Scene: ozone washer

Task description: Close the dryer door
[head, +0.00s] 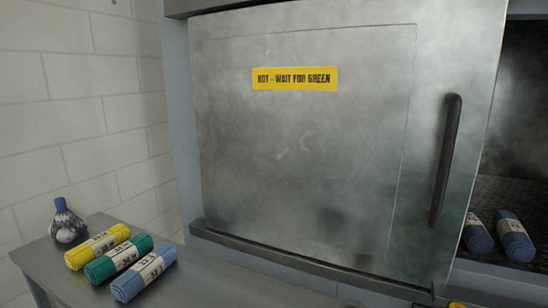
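The dryer door (300,150) is a large brushed-steel panel filling the middle of the head view. It bears a yellow label (295,78) reading "HOT - WAIT FOR GREEN". A dark vertical bar handle (445,160) is near its right edge. The door stands open: past its right edge the dark, steamy dryer chamber (525,100) shows. How wide the door is open is hard to tell. My gripper is not in view.
Two blue rolls (515,237) lie inside the chamber on a dark mesh floor. At left, a grey counter (215,290) holds yellow (97,247), green (118,259) and blue (144,275) rolls and a blue-topped bundle (66,222). A dark rail (300,264) runs along the door's bottom.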

